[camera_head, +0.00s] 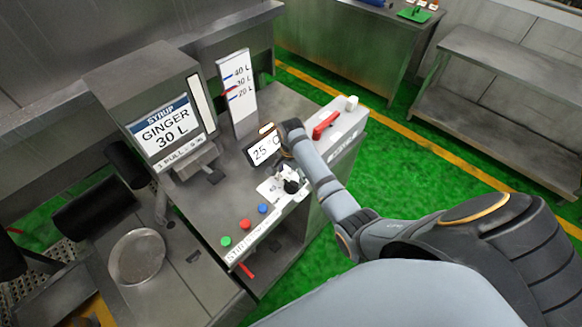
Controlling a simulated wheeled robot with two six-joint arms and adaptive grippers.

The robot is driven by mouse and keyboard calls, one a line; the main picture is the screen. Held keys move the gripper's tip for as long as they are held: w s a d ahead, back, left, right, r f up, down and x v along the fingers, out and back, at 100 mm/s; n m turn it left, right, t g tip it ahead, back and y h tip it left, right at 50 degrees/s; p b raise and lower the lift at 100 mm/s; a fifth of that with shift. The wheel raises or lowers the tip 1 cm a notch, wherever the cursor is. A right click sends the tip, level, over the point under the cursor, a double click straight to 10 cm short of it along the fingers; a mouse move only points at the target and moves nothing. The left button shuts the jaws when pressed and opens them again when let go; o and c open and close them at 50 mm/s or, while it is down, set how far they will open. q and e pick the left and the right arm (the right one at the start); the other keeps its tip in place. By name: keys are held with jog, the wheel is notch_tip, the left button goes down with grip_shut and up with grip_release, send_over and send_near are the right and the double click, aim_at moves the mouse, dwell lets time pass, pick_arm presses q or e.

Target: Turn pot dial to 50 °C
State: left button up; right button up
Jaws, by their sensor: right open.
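The temperature display (264,150) on the steel counter reads 25 °C, with its right end partly covered by my right arm. Below it a dial plate (268,190) lies on the counter front. The dial (291,186) sits there, largely hidden by my right gripper (289,180), which is over it and open. I cannot tell whether the fingers touch the dial. My left gripper does not show.
Green, red and blue buttons (245,224) line the counter front left of the dial. A syrup dispenser (165,125) and a level gauge (238,90) stand behind. A red lever (325,125) is right of my wrist. A round pan (139,256) stands at left.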

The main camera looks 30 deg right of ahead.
aim_at(291, 183)
notch_tip(291, 183, up, 8)
jog(key=shift+r, duration=0.25)
jog(key=shift+s, duration=0.1)
